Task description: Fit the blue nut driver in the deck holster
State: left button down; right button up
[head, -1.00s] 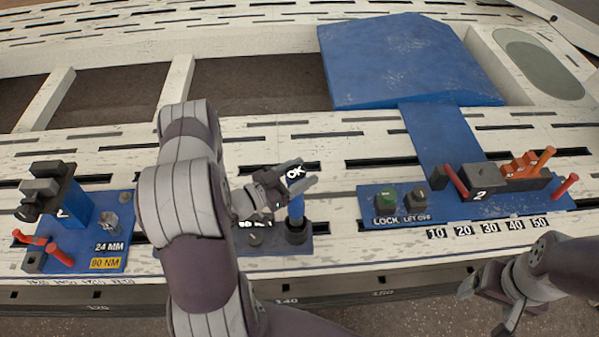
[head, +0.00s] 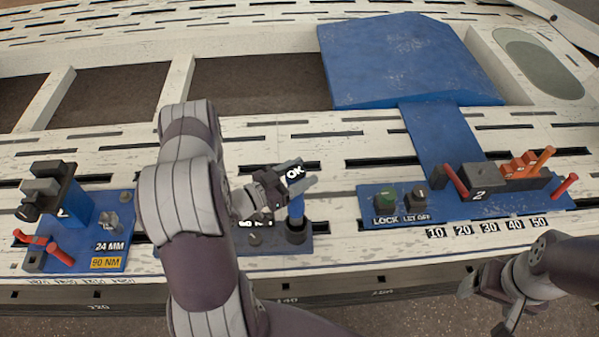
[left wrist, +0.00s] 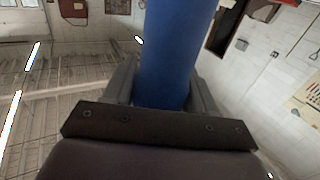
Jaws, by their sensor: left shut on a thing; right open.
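The blue nut driver (head: 297,204) stands roughly upright at the right end of a dark deck plate. My left gripper (head: 303,180) is shut on its blue handle, which also shows between the fingers in the left wrist view (left wrist: 176,55). The black round deck holster (head: 296,232) is directly below the driver. The driver's lower end meets or enters the holster's mouth; how deep it sits cannot be told. My right gripper (head: 497,308) is open and empty at the lower right, in front of the bench edge.
Another blue plate (head: 100,245) with a clamp-like fixture is at the left. My left arm covers part of the dark plate. Pale slotted deck surrounds these.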

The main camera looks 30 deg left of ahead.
pick_arm(q)
jog(key=shift+f+b, duration=3.6)
jog(key=shift+f, duration=0.85)
jog(key=shift+c, duration=1.3)
grip_release()
jog(key=p+v, duration=0.1)
jog(key=v, duration=1.1)
jog(key=shift+s+a, duration=0.15)
jog(key=shift+s, duration=0.15)
